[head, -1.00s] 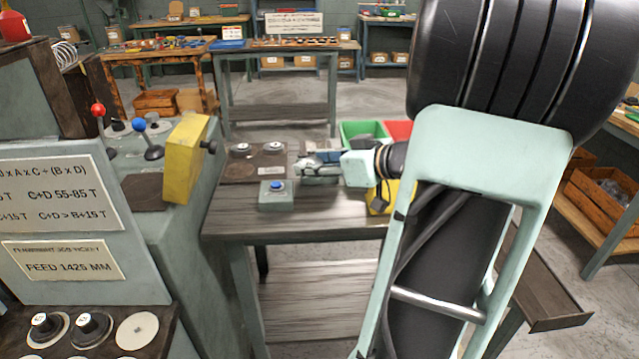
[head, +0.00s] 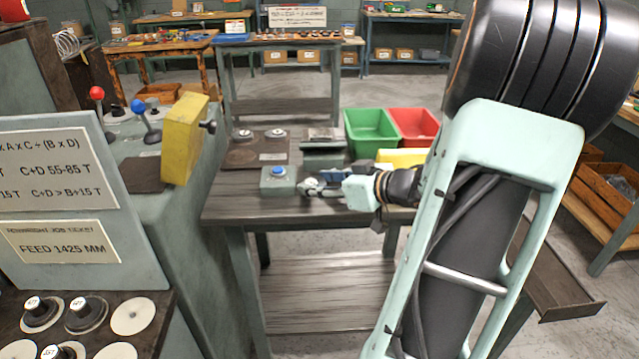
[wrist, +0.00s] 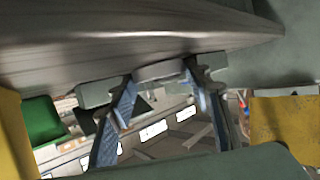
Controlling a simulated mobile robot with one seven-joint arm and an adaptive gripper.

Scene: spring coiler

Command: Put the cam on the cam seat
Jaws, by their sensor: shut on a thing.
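My gripper (head: 312,186) is low over the front part of the dark-topped table, just right of the blue-button box. Its fingers are shut on a small pale grey piece, which I take to be the cam (wrist: 160,71); it shows between the fingertips in the wrist view, with its rounded edge visible. In the head view the piece is small and partly hidden by the fingers. I cannot tell for sure which fixture is the cam seat. A brown board (head: 242,157) with two round fittings and a grey block (head: 322,144) stand behind my gripper.
The blue-button box (head: 277,180) is close left of my gripper. A green bin (head: 371,130) and a red bin (head: 414,125) stand at the table's back right. A yellow part (head: 402,158) lies behind my wrist. The machine's yellow guard (head: 184,140) rises at left.

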